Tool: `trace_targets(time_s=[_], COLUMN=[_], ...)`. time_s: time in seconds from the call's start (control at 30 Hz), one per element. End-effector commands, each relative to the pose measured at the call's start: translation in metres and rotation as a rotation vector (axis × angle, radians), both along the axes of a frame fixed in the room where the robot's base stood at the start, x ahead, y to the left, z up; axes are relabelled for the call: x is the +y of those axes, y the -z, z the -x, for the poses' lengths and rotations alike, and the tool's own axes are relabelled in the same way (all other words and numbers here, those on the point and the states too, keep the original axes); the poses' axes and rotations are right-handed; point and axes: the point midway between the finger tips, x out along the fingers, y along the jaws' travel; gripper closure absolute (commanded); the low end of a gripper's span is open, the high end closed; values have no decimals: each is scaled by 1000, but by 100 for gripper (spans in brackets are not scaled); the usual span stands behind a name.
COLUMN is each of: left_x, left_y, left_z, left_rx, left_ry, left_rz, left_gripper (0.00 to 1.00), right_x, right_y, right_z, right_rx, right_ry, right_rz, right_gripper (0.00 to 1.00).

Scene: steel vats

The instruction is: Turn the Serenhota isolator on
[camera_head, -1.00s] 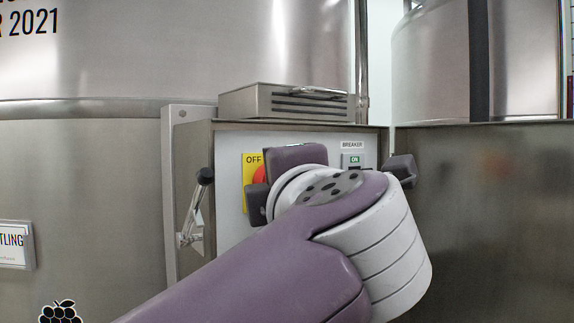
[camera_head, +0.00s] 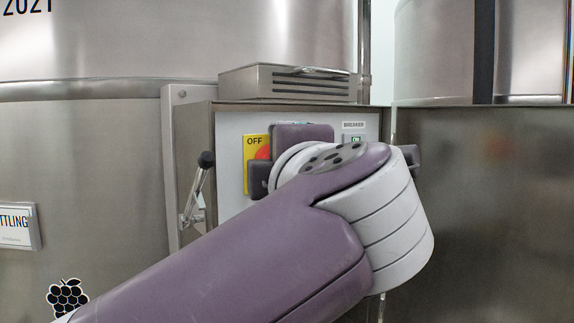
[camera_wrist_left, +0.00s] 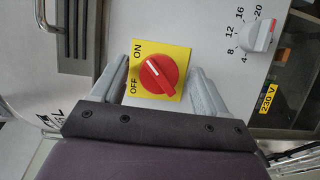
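The isolator is a red rotary knob (camera_wrist_left: 160,76) on a yellow plate (camera_wrist_left: 179,52) marked ON and OFF. In the left wrist view its white mark points up-left, toward the word ON. In the head view only part of the red knob (camera_head: 262,153) and the yellow plate with OFF (camera_head: 252,141) show; my wrist hides the rest. My left gripper (camera_wrist_left: 160,72) is open, its two pale fingers on either side of the plate with the knob between them. Clear gaps separate both fingers from the knob. My right gripper is in neither view.
The grey control panel (camera_head: 231,185) has a black-knobbed lever (camera_head: 206,160) on its left edge and a breaker (camera_head: 354,138) at upper right. A small dial (camera_wrist_left: 258,36) with numbers sits near the isolator. Steel vats (camera_head: 90,140) stand behind.

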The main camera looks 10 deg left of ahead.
Motion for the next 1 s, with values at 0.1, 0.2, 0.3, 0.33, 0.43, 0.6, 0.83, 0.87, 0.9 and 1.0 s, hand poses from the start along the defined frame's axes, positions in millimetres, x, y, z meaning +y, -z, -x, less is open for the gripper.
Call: trace_targets(time_s=[0.1,0.2,0.3,0.33,0.43,0.6,0.83,0.87,0.9,1.0], left_x=[0,0,-4,-6,-15,-36,-53,-54,-55,-55], left_y=[0,0,1,2,3,2,-2,-2,-3,-3], left_z=[0,1,6,10,28,70,108,110,113,115], left_rx=[0,0,-2,-2,-2,-1,0,0,0,0], left_ry=[0,0,3,4,9,11,3,3,2,0], left_rz=[1,1,1,1,3,2,0,0,1,1], left_gripper=[26,26,26,26,26,26,26,26,26,26], right_x=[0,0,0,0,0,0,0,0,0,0], right_y=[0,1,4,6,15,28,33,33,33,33], right_z=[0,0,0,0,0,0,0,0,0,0], right_rx=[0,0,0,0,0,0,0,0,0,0], right_ry=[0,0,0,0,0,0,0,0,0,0], right_rz=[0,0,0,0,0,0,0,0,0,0], right_gripper=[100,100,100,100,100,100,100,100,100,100])
